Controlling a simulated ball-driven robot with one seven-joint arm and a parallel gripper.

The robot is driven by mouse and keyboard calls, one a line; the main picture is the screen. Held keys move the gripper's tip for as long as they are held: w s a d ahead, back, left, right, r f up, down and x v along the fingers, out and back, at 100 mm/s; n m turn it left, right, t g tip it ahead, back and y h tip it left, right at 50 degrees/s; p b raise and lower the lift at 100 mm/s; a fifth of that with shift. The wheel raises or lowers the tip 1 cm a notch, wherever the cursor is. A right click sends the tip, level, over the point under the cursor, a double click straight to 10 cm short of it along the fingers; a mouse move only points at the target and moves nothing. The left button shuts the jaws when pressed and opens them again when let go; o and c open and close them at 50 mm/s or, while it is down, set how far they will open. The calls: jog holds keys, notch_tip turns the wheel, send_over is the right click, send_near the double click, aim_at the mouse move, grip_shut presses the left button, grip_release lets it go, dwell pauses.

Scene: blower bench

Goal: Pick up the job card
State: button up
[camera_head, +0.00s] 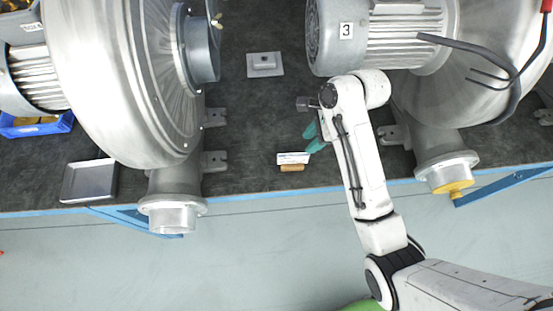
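The job card (293,158) is a small white card with faint print. It shows at a small wooden block (292,168) near the front edge of the dark bench, between the two blowers. My gripper (314,138) is just above and right of the card in the picture. Its two teal fingertips show apart with nothing visible between them. The lower fingertip is close to the card's right end; I cannot tell whether they touch. My arm hides part of the gripper.
Large metal blowers stand left (125,70) and right (480,60), their outlet flanges reaching over the bench front. A grey metal tray (90,181) lies at left front. A small grey plate (265,64) lies behind the card. The bench (245,120) around the card is mostly clear.

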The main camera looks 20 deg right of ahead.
send_near(292, 163)
jog(key=w+a, duration=0.1)
jog(key=shift+m, duration=0.3)
jog(key=shift+p+x, duration=0.6)
jog(key=shift+x, duration=2.3)
jog(key=shift+s+a, duration=0.15)
jog(key=shift+c, duration=0.5)
grip_shut()
